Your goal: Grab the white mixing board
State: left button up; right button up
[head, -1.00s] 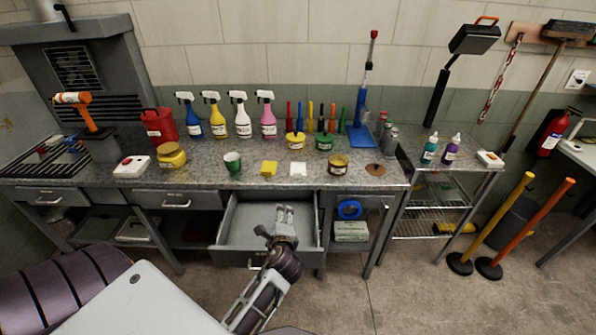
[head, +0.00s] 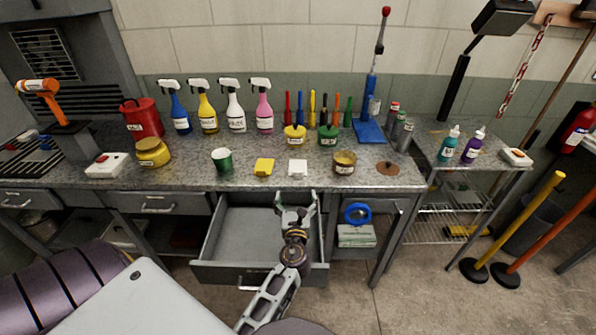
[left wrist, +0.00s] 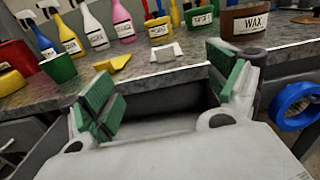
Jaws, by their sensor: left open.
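The white mixing board (head: 298,168) is a small flat white square lying near the front of the speckled counter (head: 225,188), between a yellow piece and a wax tin. It also shows in the left wrist view (left wrist: 167,52), beyond my fingers and between them. My left gripper (head: 296,205) is open and empty, in front of the counter edge and above the open drawer, short of the board. Its green finger pads (left wrist: 165,90) are spread wide in the left wrist view. My right gripper is not in view.
A yellow piece (head: 264,167) lies left of the board and a wax tin (head: 344,163) right of it. A green cup (head: 222,160) stands further left. Several pots and spray bottles stand behind. The open drawer (head: 245,240) juts out below the counter.

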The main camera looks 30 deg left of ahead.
pick_arm(q)
send_near(298, 174)
jog(key=shift+w+a+r+m+p, duration=0.15)
jog(key=shift+w+a, duration=0.25)
jog(key=shift+w, duration=0.15)
jog(key=shift+w+a+r+m+p, duration=0.15)
jog(key=shift+w+a, duration=0.25)
jog(key=shift+w, duration=0.2)
jog(key=shift+x, duration=1.2)
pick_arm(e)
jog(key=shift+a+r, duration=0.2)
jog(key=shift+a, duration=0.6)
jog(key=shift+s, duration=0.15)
pick_arm(q)
jog(key=shift+w+a, duration=0.1)
jog(key=shift+f+x, duration=0.1)
jog(key=shift+x, duration=1.15)
jog(key=shift+f+x, duration=0.15)
jog(key=shift+x, duration=1.15)
